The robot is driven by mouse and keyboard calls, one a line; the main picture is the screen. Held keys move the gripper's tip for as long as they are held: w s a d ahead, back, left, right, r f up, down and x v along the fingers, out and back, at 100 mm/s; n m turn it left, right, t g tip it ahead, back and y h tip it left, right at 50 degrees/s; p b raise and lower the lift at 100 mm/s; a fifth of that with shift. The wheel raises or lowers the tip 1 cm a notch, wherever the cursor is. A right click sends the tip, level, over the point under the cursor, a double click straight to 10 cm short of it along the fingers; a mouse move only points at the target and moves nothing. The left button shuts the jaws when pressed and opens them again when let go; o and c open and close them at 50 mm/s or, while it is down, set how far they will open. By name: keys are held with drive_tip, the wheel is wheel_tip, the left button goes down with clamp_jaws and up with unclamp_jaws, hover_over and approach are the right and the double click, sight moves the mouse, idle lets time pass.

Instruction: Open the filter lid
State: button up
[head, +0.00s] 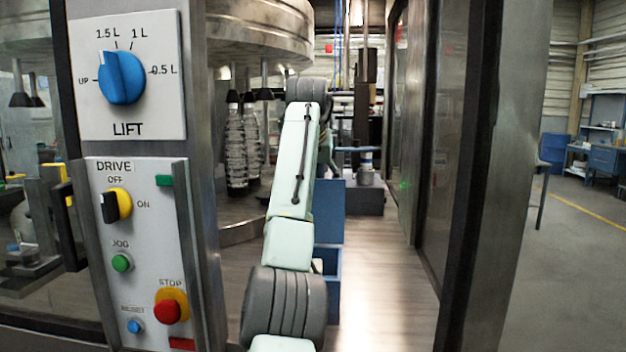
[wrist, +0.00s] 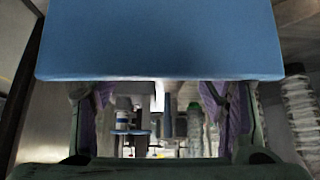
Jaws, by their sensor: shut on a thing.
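The filter lid is most likely the blue panel that fills the top of the wrist view (wrist: 160,40). In the head view a blue panel (head: 330,212) stands upright above a blue open-looking box (head: 334,268), partly hidden by my arm. A small white tab (wrist: 158,95) hangs below the panel's edge. My gripper (wrist: 160,108) has its two purple-padded fingers well apart on either side, with their tips at the panel's lower edge. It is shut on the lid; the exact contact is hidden. In the head view my arm hides the gripper.
The control panel (head: 140,250) with its steel post stands close at the left. Clear bottles (head: 236,150) hang under the carousel behind it. A dark glazed door frame (head: 470,170) borders the right. The floor of the machine (head: 385,270) is clear between the box and the frame.

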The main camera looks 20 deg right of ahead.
drive_tip(key=shift+d+f, duration=0.1)
drive_tip(key=shift+f, duration=0.7)
drive_tip(key=o, duration=1.7)
drive_tip(key=shift+d, duration=0.1)
drive_tip(key=shift+r, duration=0.15)
drive_tip(key=shift+s+a+r, duration=0.15)
drive_tip(key=shift+a+r, duration=0.1)
drive_tip(key=v, duration=1.2)
drive_tip(key=shift+d+r, duration=0.2)
drive_tip(key=shift+d, duration=0.2)
